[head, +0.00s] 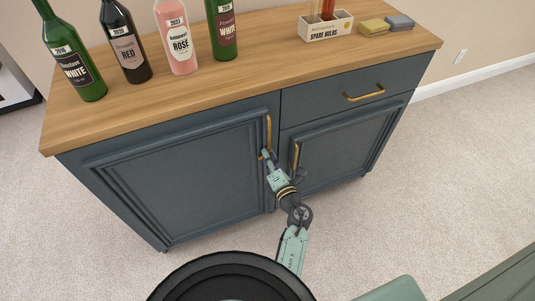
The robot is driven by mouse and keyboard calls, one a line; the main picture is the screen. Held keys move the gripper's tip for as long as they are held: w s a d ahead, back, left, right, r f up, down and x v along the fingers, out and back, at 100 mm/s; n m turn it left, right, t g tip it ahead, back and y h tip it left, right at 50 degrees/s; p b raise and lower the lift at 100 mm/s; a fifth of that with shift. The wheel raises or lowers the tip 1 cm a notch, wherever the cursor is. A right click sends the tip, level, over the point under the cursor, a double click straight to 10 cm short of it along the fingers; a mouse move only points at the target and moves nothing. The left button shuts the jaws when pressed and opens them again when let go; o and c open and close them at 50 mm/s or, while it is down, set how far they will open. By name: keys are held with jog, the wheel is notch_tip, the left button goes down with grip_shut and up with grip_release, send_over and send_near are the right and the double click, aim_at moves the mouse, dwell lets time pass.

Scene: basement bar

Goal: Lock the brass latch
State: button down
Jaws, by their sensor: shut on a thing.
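A blue-grey cabinet (185,165) with a wooden top stands in front of me. Its left door has an upright brass handle (269,130) near its right edge. Its right door has a brass handle (295,157) near its left edge. I cannot pick out a brass latch apart from these handles. My gripper (266,154) is at the lower end of the left door's handle and is shut on it. The fingertips are small and partly hide that end of the handle. The doors look shut or nearly so.
Several bottles, among them a rosé bottle (177,38), stand on the left of the top (235,78). A drawer handle (365,93) is above the right door. Carpet (440,150) is clear at right.

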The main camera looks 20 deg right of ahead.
jog(key=m, duration=0.4)
jog(key=shift+m, duration=0.4)
jog(key=shift+w, duration=0.1)
dwell(0.3)
jog(key=c, duration=1.7)
grip_release()
